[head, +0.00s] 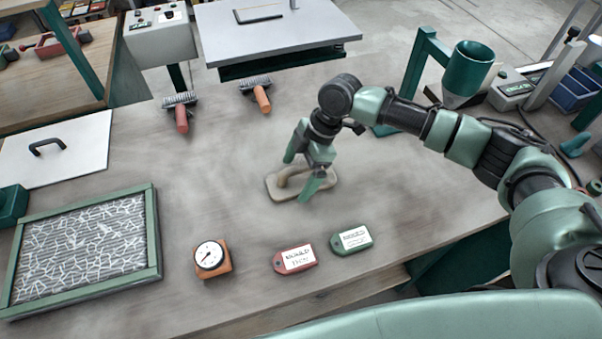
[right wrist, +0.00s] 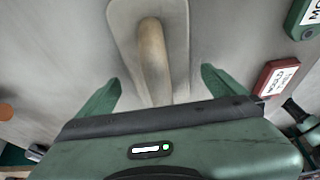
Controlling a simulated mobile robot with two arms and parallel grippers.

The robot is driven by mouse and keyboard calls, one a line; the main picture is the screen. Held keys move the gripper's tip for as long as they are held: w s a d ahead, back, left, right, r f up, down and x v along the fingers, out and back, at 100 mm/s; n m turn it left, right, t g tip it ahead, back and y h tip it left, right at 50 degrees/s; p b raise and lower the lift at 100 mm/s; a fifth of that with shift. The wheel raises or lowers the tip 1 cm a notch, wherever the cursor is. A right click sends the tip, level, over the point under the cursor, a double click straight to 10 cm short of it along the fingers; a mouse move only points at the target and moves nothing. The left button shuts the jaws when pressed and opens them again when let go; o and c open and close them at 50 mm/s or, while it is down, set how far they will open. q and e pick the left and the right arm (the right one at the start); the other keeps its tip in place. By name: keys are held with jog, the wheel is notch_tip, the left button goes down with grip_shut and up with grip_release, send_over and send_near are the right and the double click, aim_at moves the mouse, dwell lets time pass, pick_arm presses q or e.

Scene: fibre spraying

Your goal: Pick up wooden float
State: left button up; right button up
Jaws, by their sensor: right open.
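The wooden float (head: 318,190) lies flat on the workbench near its middle, with a grey plate and a rounded wooden handle (head: 294,174) on top. In the right wrist view the handle (right wrist: 152,60) runs lengthwise between my fingers, with the plate (right wrist: 179,20) under it. My right gripper (head: 300,176) is open above the float, one finger on each side of the handle. It also shows in the right wrist view (right wrist: 158,88). The fingers partly hide the float in the head view. My left gripper is not in view.
On the workbench (head: 240,200), a red tag (head: 295,259) and a green tag (head: 352,239) lie in front of the float. A dial gauge (head: 211,257) and a framed fibre panel (head: 85,250) are to the left. Two brushes (head: 181,112) (head: 260,95) lie behind.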

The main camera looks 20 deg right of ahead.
jog(key=shift+a+f, duration=0.2)
jog(key=shift+f, duration=0.25)
jog(key=shift+c, duration=0.4)
jog(key=c, duration=1.5)
jog(key=shift+r, duration=0.1)
